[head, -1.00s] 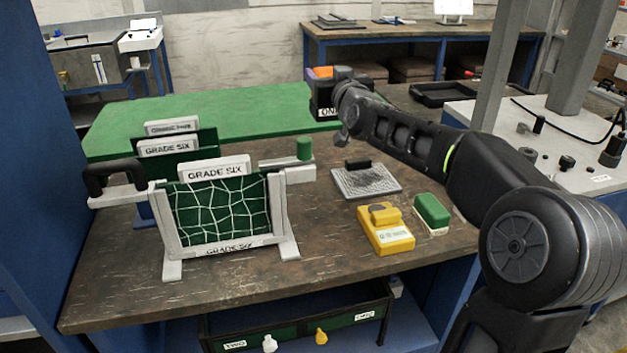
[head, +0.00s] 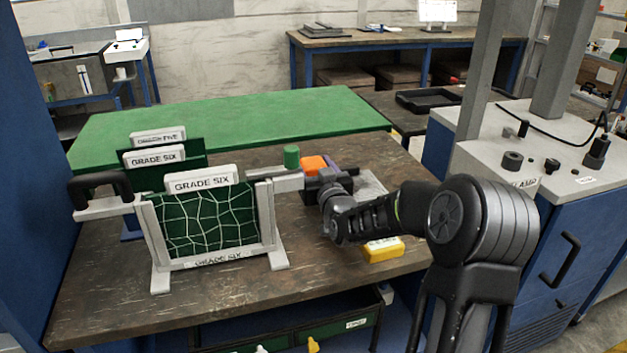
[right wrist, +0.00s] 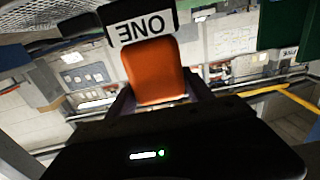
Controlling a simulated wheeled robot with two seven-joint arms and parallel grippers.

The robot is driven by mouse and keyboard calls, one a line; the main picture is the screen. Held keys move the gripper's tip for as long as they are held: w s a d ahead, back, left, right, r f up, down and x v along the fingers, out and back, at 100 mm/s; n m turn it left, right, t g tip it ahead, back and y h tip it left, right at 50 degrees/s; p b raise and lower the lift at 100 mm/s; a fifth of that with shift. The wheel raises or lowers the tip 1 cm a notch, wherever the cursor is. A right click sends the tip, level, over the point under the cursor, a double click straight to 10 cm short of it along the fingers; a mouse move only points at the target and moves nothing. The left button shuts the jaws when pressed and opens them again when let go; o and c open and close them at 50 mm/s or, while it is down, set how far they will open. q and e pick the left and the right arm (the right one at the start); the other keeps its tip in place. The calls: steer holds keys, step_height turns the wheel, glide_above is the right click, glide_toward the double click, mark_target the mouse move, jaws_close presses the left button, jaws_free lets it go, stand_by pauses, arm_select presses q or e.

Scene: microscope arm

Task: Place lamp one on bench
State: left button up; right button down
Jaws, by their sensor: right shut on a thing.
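Lamp one, a dark block with an orange part (head: 314,165), is at the right end of the grade-six rack in the head view. In the right wrist view its orange part (right wrist: 155,72) sits between the fingers, with an upside-down white ONE label beyond. My right gripper (head: 328,182) is shut on it; the arm hides part of it. The bench (head: 110,305) has a worn brown top under the lamp. I cannot tell whether the lamp touches it. My left gripper is not in view.
A white rack (head: 277,225) with green netted panels stands left of the lamp. A yellow block (head: 384,250) lies right of it, partly behind my arm. A green surface (head: 230,122) lies behind. The bench's front left is clear.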

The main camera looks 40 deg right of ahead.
step_height(320, 180, down, 4)
steer(key=shift+f, duration=0.1)
stand_by(0.4)
steer(key=shift+f, duration=0.15)
steer(key=shift+c, duration=2)
jaws_free()
